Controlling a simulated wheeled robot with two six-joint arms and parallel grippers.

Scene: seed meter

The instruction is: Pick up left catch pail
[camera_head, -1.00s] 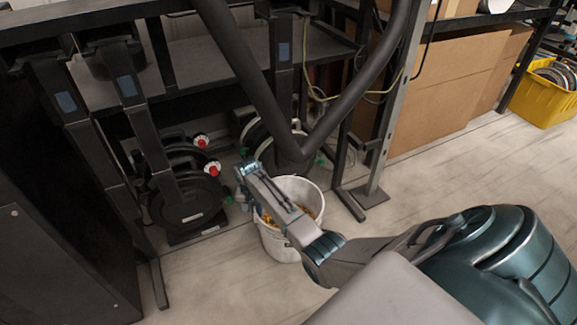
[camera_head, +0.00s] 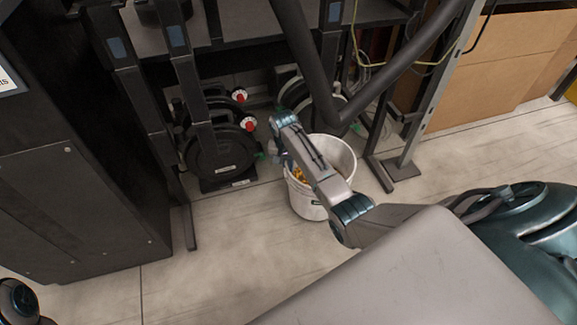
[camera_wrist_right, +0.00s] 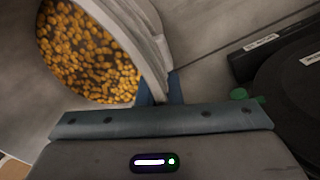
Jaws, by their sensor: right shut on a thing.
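A white catch pail (camera_head: 312,203) with yellow-orange seeds inside is on the right of centre in the head view, below the seed meter rack. I cannot tell whether its base touches the floor. My right arm reaches over its mouth from the lower right and hides part of the rim. In the right wrist view the pail's rim (camera_wrist_right: 150,50) and the seeds (camera_wrist_right: 85,55) show close up. My right gripper (camera_wrist_right: 160,92) is shut on the pail's rim. My left gripper is out of view; only a dark joint of mine shows at the lower left corner.
Black seed meters with red knobs (camera_head: 249,125) stand behind and left of the pail. A metal rack post (camera_head: 425,110) with a floor foot is to its right. A dark cabinet (camera_head: 85,200) fills the left side. Grey floor in front is clear.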

